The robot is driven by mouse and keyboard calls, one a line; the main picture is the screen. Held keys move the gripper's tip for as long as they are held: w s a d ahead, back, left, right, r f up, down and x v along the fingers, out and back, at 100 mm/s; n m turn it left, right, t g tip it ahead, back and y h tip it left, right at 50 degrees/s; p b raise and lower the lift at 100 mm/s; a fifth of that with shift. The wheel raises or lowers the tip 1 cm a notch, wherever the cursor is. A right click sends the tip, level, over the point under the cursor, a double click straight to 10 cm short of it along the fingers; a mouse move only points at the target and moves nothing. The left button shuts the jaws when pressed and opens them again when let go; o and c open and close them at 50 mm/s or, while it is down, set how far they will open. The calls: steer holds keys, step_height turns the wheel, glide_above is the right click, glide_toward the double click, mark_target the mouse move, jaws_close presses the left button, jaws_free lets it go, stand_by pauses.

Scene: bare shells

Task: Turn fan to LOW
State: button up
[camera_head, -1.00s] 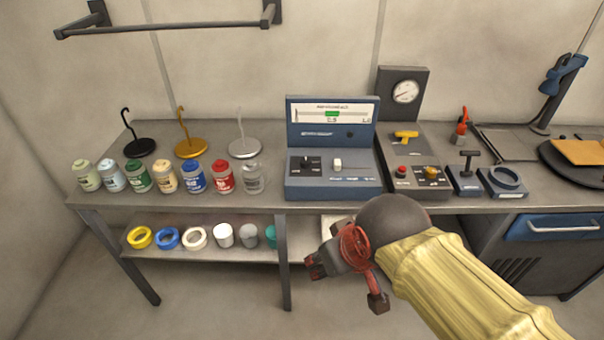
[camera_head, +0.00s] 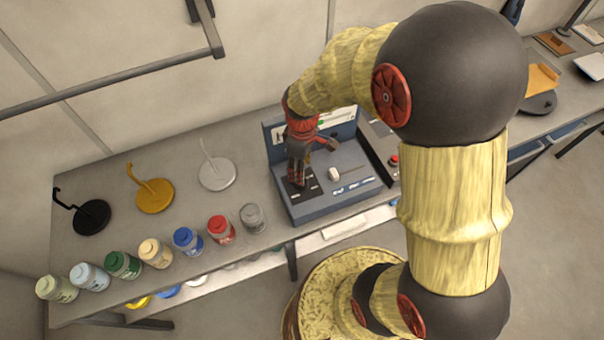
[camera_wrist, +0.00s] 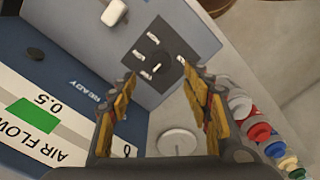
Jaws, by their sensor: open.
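The blue fan console (camera_head: 345,195) stands on the bench in the head view. On its face are a black label plate (camera_wrist: 150,48) with white marks and a white switch (camera_wrist: 115,12). Its AIR FLOW gauge (camera_wrist: 40,122) shows a green block near 0.5. My gripper (camera_head: 297,180) points down over the plate at the console's left side. In the wrist view my gripper (camera_wrist: 158,75) has its two yellow-padded fingers apart, with the plate just beyond the tips. The dark knob is hard to tell from the plate. I cannot tell whether the fingers touch anything.
A red-button box (camera_head: 392,160) stands right of the console, partly behind my arm. A silver hook stand (camera_head: 217,175) is to the left, also in the wrist view (camera_wrist: 178,142). Several jars, including a clear one (camera_head: 253,217), line the front edge. A rail (camera_head: 120,75) hangs above.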

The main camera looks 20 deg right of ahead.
step_height(320, 180, down, 8)
steer(key=shift+r+b, duration=0.25)
steer(key=shift+b, duration=0.15)
steer(key=shift+c, duration=0.2)
steer(key=c, duration=1.1)
